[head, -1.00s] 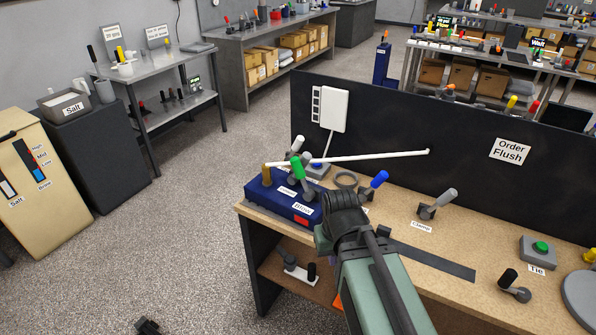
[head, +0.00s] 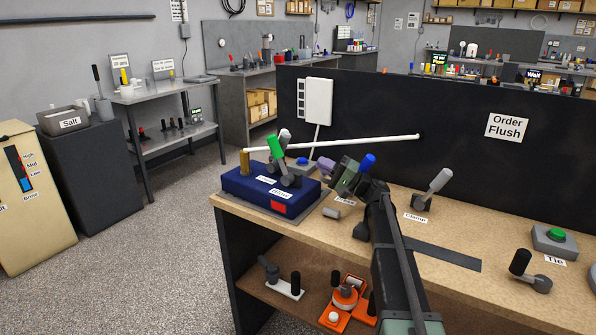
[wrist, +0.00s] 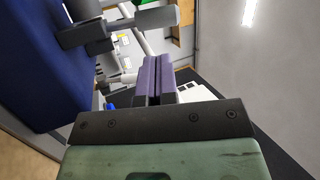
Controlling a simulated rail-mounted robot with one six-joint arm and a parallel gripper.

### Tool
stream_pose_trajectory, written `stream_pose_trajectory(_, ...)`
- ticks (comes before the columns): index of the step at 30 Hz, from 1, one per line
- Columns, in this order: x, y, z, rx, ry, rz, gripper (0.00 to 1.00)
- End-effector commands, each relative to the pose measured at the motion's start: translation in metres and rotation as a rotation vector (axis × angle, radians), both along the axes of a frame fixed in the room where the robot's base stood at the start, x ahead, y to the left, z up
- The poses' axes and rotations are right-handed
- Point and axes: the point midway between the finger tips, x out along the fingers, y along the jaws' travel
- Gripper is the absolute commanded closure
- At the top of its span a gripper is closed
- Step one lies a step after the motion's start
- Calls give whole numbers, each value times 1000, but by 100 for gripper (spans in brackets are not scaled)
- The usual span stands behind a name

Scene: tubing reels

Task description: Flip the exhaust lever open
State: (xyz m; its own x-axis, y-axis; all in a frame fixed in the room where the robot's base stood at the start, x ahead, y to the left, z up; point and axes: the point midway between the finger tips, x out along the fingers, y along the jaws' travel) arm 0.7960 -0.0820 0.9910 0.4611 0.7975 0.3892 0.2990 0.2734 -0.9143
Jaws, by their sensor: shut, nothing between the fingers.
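A dark blue box (head: 240,187) sits at the left end of the bench and carries a green-handled lever (head: 277,149), a grey-handled lever (head: 285,137) and a brass post (head: 245,161). Its labels are too blurred for me to tell which lever is the exhaust. My gripper (head: 337,184) is shut and empty, just right of the box and apart from the levers. A blue-handled lever (head: 366,162) shows behind my wrist, its base hidden. In the wrist view, my shut purple fingers (wrist: 153,78) are beside the blue box (wrist: 35,65) and below a grey lever handle (wrist: 157,19).
A grey clamp lever (head: 436,184) stands to the right of my arm. A small grey cylinder (head: 331,212) lies near the box. The floor on the left is clear.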

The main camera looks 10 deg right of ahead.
Motion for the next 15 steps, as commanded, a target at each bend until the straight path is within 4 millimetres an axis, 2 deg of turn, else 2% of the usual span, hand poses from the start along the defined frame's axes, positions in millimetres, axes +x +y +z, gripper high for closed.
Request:
stream_pose_trajectory(10,1,-3,4,19,-7,-3,100)
stream_pose_trajectory(15,8,9,12,19,-6,-1,100)
